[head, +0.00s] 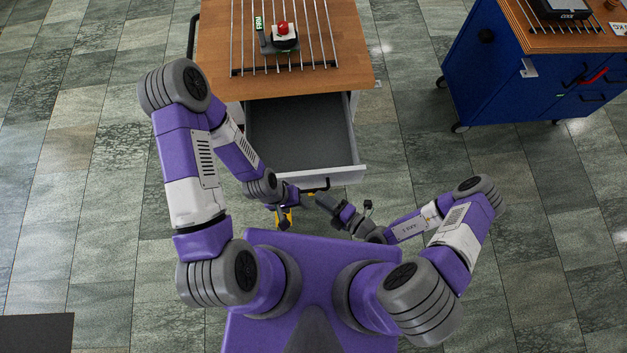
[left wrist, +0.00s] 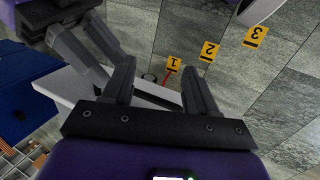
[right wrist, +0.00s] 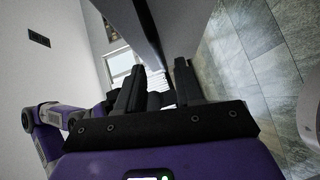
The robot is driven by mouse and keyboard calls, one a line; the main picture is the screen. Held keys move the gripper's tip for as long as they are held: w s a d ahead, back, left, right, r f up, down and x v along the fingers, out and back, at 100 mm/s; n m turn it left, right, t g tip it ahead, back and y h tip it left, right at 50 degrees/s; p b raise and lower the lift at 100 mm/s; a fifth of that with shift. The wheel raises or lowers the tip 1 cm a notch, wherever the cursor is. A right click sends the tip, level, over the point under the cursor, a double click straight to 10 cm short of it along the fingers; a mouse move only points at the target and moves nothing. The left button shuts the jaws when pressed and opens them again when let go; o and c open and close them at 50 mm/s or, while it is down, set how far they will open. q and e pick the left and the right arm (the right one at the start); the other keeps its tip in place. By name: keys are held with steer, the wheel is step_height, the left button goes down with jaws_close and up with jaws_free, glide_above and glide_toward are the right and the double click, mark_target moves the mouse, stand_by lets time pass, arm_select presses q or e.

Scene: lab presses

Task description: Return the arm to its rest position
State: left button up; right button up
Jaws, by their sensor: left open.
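My left arm bends down from the left in the head view, and its gripper (head: 297,207) is just in front of the open drawer. In the left wrist view its two fingers (left wrist: 160,72) are spread with nothing between them. My right arm is folded at the right, and its gripper (head: 347,208) is close to the left one, near my body's front edge. In the right wrist view its fingers (right wrist: 158,72) stand apart; dark parts show behind the gap, and I see nothing clearly held.
The drawer (head: 300,130) is pulled out and looks empty; its white front and black handle (head: 318,187) are near both grippers. Above it is a wooden top (head: 350,60) with a rod rack and a red button (head: 283,28). A blue cabinet (head: 490,70) stands at right. Yellow numbered markers (left wrist: 209,51) are on the floor.

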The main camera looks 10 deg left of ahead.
steer(key=shift+s+d+r, duration=0.1)
steer(key=shift+s+d, duration=0.25)
steer(key=shift+d, duration=0.25)
steer(key=s+d+r+n+g+h, duration=0.1)
steer(key=s+n+g, duration=0.6)
steer(key=n, duration=0.4)
steer(key=s+d+r+n+g+h, duration=0.1)
steer(key=s+n+g+h, duration=0.1)
steer(key=s+n+g, duration=0.75)
steer(key=w+d+f+n+t+h, duration=0.2)
steer(key=w+d+n+t+h, duration=0.4)
steer(key=n, duration=0.8)
steer(key=w+d+r+n+t, duration=0.1)
steer(key=w+r+n+t, duration=0.1)
steer(key=w+n, duration=0.4)
steer(key=shift+w+d+r+n+t+h, duration=0.2)
steer(key=shift+w+d+n+t+h, duration=0.15)
steer(key=shift+w, duration=0.65)
